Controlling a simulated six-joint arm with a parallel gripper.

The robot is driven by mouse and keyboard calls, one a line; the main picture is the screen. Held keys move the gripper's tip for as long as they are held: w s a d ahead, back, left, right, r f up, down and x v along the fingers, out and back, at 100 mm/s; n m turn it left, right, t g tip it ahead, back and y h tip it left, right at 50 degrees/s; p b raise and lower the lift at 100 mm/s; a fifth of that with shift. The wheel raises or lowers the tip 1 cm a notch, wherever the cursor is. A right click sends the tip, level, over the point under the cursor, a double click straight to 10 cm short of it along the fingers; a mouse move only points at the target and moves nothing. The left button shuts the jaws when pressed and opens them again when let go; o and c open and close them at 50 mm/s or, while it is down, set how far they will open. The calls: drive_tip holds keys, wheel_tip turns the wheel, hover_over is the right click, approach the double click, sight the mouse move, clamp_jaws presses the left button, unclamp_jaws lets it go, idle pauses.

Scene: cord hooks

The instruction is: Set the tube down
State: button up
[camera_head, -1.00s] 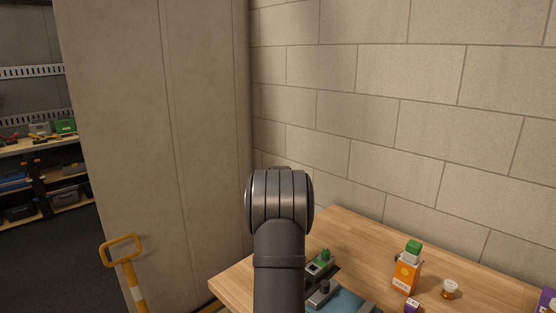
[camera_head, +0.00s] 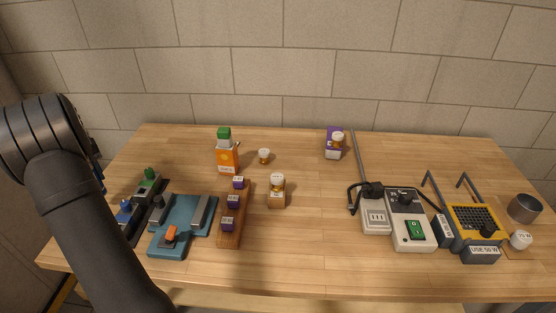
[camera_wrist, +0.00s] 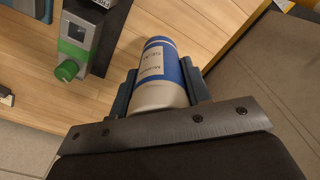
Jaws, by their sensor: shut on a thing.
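In the wrist view, a blue and white cylindrical tube (camera_wrist: 158,62) with printed lettering is between the two grey-blue fingers of my gripper (camera_wrist: 159,82), which is shut on it. Pale wood tabletop lies behind the tube. I cannot tell whether the tube touches the table. In the head view my dark arm fills the left side. My gripper and the tube do not show there.
A dark rail with a green-knobbed block (camera_wrist: 76,40) is close left of the tube in the wrist view. The head view shows a teal fixture (camera_head: 186,212), a wooden rack (camera_head: 231,236), an orange carton (camera_head: 228,159), and devices (camera_head: 408,232) at right. The centre front tabletop is clear.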

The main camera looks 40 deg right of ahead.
wheel_tip(320, 180, up, 10)
drive_tip(key=shift+r, duration=0.25)
drive_tip(key=s+d+m, duration=0.2)
drive_tip(key=s+d, duration=0.3)
drive_tip(key=d, duration=0.7)
drive_tip(key=s+d+m, duration=0.1)
drive_tip(key=s+d, duration=0.4)
drive_tip(key=d, duration=0.6)
drive_tip(key=s+d+m, duration=0.2)
drive_tip(key=s+d, duration=0.4)
drive_tip(key=d, duration=0.6)
drive_tip(key=s+d+m, duration=0.3)
drive_tip(key=s+d, duration=0.9)
drive_tip(key=s, duration=0.4)
drive_tip(key=s+d+m, duration=0.1)
drive_tip(key=s+d, duration=0.2)
drive_tip(key=s, duration=0.8)
drive_tip(key=s+d+m, duration=0.2)
drive_tip(key=s+d, duration=0.1)
drive_tip(key=s, duration=0.8)
hover_over(321, 201)
wheel_tip(321, 201, down, 12)
drive_tip(key=shift+d+f, duration=0.1)
drive_tip(key=shift+f, duration=1.9)
drive_tip(key=shift+f, duration=0.1)
